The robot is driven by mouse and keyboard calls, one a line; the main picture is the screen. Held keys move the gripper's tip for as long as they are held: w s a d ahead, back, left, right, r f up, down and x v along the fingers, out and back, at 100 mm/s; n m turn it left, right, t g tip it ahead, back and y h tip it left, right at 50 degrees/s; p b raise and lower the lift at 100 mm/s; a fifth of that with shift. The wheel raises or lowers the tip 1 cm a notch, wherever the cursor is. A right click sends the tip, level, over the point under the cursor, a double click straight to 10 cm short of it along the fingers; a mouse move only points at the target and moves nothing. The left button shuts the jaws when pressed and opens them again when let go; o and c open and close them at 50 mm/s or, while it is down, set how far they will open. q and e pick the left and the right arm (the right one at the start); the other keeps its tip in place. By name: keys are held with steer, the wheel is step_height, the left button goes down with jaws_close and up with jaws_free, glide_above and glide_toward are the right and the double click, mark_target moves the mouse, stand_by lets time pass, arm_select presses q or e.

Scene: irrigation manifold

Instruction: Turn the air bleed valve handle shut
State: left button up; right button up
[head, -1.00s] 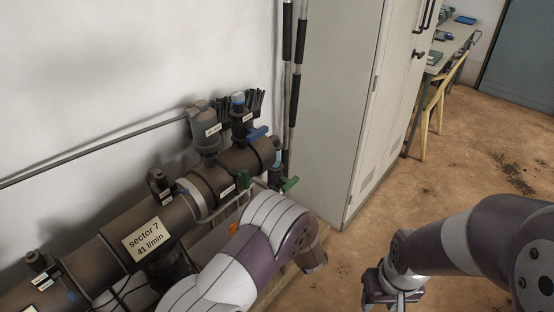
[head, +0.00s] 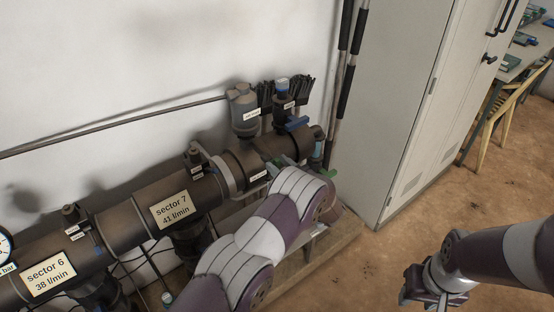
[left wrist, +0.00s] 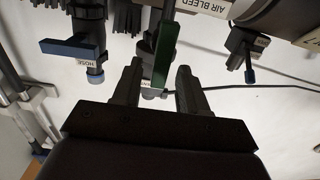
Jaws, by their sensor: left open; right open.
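In the left wrist view a green lever handle (left wrist: 166,52) hangs between the two fingers of my open left gripper (left wrist: 158,75), which are apart on either side of it. A white AIR BLEED label (left wrist: 211,6) sits up and right of this handle. I cannot tell whether the fingers touch the handle. In the head view my left forearm covers my left gripper and part of the valve. A green handle (head: 275,163) shows at the pipe's end, beside the forearm. My right gripper (head: 424,290) is open and empty, over the floor at lower right.
A blue HOSE valve handle (left wrist: 68,48) is left of my gripper, and a small blue-tipped valve (left wrist: 249,62) is right. The manifold pipe (head: 125,228) runs along the wall. A grey cabinet (head: 400,120) stands right of it. The floor (head: 400,245) around my right arm is open.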

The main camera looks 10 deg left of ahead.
arm_select(q)
steer(key=shift+w+a, duration=0.3)
steer(key=shift+a, duration=0.2)
steer(key=shift+w+a, duration=0.1)
steer(key=shift+w, duration=0.15)
jaws_close()
